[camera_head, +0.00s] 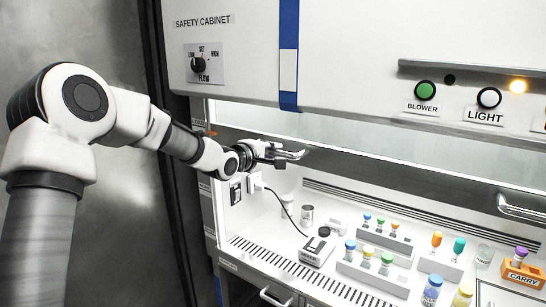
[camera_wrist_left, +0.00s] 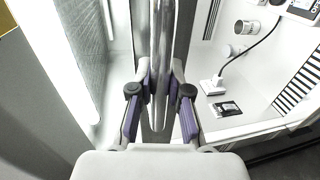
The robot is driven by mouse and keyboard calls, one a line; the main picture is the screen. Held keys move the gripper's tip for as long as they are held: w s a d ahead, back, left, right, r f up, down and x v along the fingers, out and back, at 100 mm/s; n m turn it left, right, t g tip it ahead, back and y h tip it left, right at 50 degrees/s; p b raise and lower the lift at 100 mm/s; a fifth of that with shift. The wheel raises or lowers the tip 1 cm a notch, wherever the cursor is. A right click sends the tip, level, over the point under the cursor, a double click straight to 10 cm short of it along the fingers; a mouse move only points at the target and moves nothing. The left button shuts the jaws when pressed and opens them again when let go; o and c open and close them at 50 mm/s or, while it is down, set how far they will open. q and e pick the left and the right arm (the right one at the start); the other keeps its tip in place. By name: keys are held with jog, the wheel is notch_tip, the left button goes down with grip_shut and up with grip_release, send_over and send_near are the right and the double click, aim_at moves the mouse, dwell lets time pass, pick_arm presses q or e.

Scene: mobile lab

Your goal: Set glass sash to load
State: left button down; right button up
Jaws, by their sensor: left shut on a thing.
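The glass sash (camera_head: 370,143) of the safety cabinet is raised part way, with an open gap below its grey bottom rail (camera_head: 400,174). A metal handle (camera_head: 522,207) sits on the rail at the right. My left gripper (camera_head: 284,154) is at the left part of the rail. In the left wrist view its two purple-sided fingers (camera_wrist_left: 160,103) are shut on a shiny metal handle bar (camera_wrist_left: 161,45) running between them. A blue strip with a white label (camera_head: 288,70) marks the cabinet front above the gripper. My right gripper is not in view.
Inside stand racks of capped vials (camera_head: 376,272), bottles (camera_head: 431,290), a small device with a cable (camera_head: 317,250) and an orange carry holder (camera_head: 523,275). The flow knob (camera_head: 198,65), blower button (camera_head: 426,90) and light button (camera_head: 489,98) are on the cabinet front.

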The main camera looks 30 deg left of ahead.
pick_arm(q)
notch_tip(320, 180, up, 2)
jog(key=shift+p, duration=0.4)
jog(key=c, duration=1.1)
grip_release()
jog(key=shift+f, duration=0.1)
jog(key=v, duration=0.7)
jog(key=shift+s+a, duration=0.1)
jog(key=shift+s, duration=0.15)
